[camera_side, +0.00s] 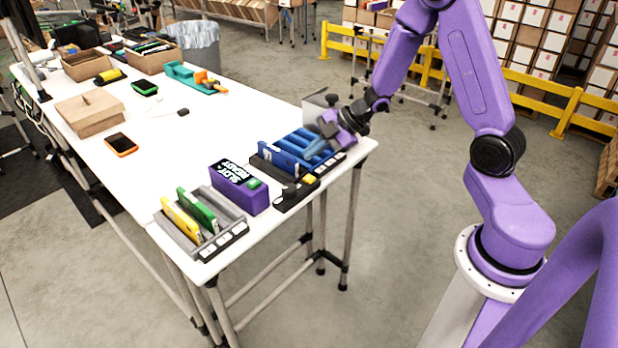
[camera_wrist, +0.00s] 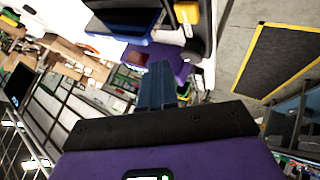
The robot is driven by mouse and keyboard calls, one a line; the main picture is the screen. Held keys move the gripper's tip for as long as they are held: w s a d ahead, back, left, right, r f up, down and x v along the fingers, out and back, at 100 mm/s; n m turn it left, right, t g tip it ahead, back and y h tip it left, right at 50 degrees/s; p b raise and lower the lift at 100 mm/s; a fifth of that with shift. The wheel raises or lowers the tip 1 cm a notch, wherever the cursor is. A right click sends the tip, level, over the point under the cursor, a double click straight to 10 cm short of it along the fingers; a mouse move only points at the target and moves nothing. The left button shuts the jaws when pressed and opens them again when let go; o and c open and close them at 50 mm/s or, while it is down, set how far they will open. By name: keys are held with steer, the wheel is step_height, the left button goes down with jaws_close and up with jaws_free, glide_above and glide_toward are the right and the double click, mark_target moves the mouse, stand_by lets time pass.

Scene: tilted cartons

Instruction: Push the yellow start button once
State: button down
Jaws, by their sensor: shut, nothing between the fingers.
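The yellow start button (camera_side: 310,179) sits on the right end of a low black control box (camera_side: 294,196) at the near edge of the white table. In the wrist view the yellow button (camera_wrist: 186,13) shows near the top, on a dark box. My gripper (camera_side: 309,154) is above the blue-slotted rack, behind and above the button, and apart from it. In the wrist view its two blue-grey fingers (camera_wrist: 157,70) are together, with nothing between them.
A grey rack (camera_side: 229,232) holds yellow and green cards. The blue-slotted rack (camera_side: 304,140) holds a blue card. A closed carton (camera_side: 90,111) lies farther back; mid-table is mostly clear.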

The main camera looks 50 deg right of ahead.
mark_target(313, 178)
steer(key=shift+f, duration=2.2)
steer(key=shift+f, duration=0.2)
steer(key=shift+f, duration=0.25)
steer(key=shift+f, duration=0.45)
stand_by(1.1)
steer(key=shift+r, duration=0.9)
steer(key=shift+r, duration=2.5)
